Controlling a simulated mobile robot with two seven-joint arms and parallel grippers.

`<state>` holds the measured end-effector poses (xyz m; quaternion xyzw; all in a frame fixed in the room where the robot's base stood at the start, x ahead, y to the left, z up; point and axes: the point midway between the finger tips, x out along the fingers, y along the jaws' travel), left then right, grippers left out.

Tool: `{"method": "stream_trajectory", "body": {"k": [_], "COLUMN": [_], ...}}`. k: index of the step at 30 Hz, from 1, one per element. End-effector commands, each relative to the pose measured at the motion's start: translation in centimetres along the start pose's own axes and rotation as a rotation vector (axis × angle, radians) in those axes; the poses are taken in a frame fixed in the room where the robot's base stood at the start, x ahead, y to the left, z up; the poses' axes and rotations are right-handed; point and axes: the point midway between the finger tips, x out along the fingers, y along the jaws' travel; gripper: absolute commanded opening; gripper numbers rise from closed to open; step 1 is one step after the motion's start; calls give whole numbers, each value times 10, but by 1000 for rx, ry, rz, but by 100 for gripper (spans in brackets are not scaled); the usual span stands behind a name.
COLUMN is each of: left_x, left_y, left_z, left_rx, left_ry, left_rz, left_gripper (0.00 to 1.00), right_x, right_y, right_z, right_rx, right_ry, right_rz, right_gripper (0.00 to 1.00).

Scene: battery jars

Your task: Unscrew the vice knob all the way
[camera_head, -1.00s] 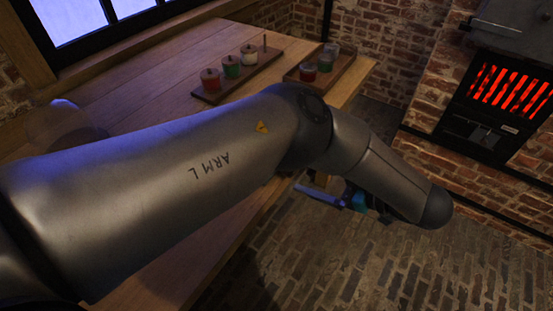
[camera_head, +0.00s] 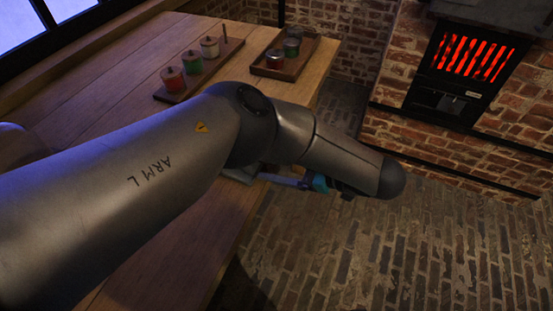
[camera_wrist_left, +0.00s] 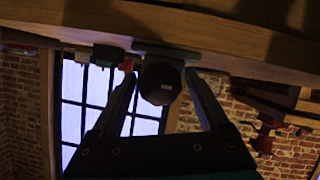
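In the left wrist view a dark round knob (camera_wrist_left: 161,83) with a small pale mark on its face sits at the table edge. The two fingers of my left gripper (camera_wrist_left: 160,74) stand on either side of it. Slim gaps seem to show between fingers and knob; contact is hard to judge. In the head view my left gripper (camera_head: 270,178) reaches the table's front edge, where a grey piece of the vice (camera_head: 240,173) shows below my arm. My arm hides the rest of the vice and the knob there. My right gripper is not in view.
The wooden table (camera_head: 110,117) carries a tray (camera_head: 185,88) of red, green and white jars and a second tray (camera_head: 292,70) with several jars. A glowing furnace (camera_head: 470,60) stands in the brick wall at right. The brick floor (camera_head: 400,245) before the table is clear.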

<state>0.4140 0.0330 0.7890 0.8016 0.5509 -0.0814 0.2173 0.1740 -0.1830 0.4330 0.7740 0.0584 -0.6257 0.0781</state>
Motion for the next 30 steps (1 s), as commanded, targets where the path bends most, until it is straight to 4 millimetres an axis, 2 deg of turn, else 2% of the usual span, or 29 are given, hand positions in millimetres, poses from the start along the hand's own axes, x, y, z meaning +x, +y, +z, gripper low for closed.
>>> {"method": "stream_trajectory", "body": {"k": [2, 19, 30], "left_x": [0, 0, 1], "left_y": [0, 0, 0], "left_z": [0, 0, 0], "left_rx": [0, 0, -77], "left_ry": [0, 1, 2], "left_rz": [0, 0, 34], "left_gripper": [68, 5, 5], "right_x": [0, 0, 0], "right_y": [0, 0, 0], "right_z": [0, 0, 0], "right_rx": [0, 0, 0], "right_ry": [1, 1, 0], "right_rz": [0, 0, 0], "right_gripper": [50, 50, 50]}}
